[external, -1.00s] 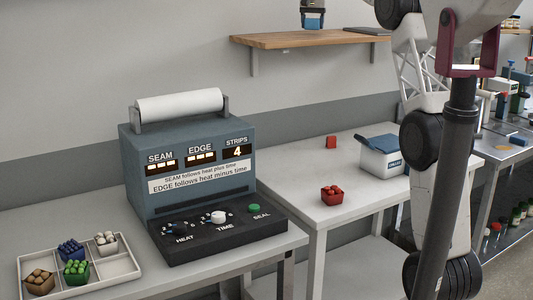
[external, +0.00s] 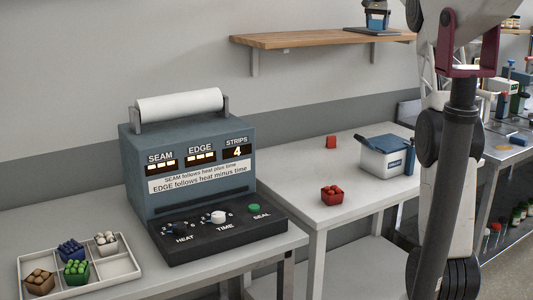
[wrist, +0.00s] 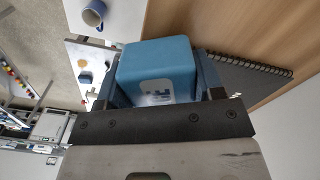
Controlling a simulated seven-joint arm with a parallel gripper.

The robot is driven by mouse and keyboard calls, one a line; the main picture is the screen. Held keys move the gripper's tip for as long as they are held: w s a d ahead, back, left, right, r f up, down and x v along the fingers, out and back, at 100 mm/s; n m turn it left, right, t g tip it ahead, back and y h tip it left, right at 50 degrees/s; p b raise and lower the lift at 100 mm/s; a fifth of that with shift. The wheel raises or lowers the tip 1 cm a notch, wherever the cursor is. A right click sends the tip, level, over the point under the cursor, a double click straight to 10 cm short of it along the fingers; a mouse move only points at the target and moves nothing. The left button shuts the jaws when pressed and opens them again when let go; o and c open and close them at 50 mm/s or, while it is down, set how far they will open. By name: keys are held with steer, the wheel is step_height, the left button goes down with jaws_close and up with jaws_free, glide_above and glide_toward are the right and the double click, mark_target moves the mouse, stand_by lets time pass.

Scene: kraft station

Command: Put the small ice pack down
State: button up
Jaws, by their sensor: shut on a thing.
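The small ice pack is a blue block (wrist: 158,68) with a white label, held between the fingers in the wrist view. My gripper (external: 376,18) is shut on it, at the top of the external view over the right end of the wooden shelf (external: 290,40). The pack's lower part shows there as a small blue patch (external: 376,22). A dark spiral notebook (wrist: 250,84) lies on the shelf beneath and beside the pack; it also shows in the external view (external: 372,31). I cannot tell whether the pack touches it.
The sealing machine (external: 190,170) and a sectioned tray (external: 118,267) are at left. The shelf's left part is clear.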

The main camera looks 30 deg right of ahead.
steer(key=s+d+f+m, duration=0.1)
steer(key=s+d+f, duration=0.1)
steer(key=s+d, duration=0.35)
steer(key=s+d+f, duration=0.2)
steer(key=s+d, duration=0.1)
steer(key=d, duration=0.5)
steer(key=a+f+n, duration=0.2)
steer(key=f, duration=0.7)
steer(key=a+f+n, duration=0.1)
steer(key=a+f, duration=0.1)
steer(key=f, duration=0.7)
steer(key=a+f+n, duration=0.3)
steer(key=a+f, duration=0.4)
steer(key=a, duration=0.8)
steer(key=a+f+n, duration=0.4)
steer(key=a+f, duration=0.4)
steer(key=a, duration=0.8)
steer(key=a+f+n, duration=0.3)
steer(key=a+f, duration=0.4)
steer(key=a, duration=0.8)
steer(key=shift+s+a+f+n, duration=0.15)
steer(key=shift+s+f+n, duration=0.15)
steer(key=shift+f, duration=0.1)
steer(key=shift+w, duration=0.15)
